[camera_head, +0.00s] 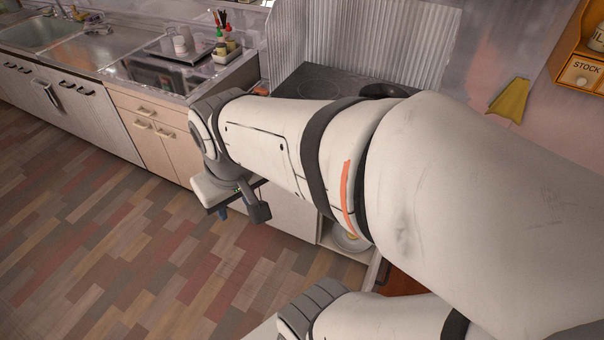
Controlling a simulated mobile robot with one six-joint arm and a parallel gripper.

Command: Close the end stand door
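A low cream stand (287,213) is under the stove top, mostly behind my arm. At its right end is an open compartment (340,246) with a round pale dish (350,240) inside. A thin pale upright edge (376,272) stands right of this opening and looks like the end door standing open; my arm hides most of it. My gripper (240,212) hangs at the far end of my arm, left of the opening and in front of the stand. Its fingers are too small and partly hidden to tell open from shut, and I see nothing held.
A stove top (325,88) with a dark pan (385,90) and a corrugated metal guard is behind my arm. A sink counter (100,45) with drawers runs left. The wood floor (120,240) at left is clear. A stock box (580,72) hangs at upper right.

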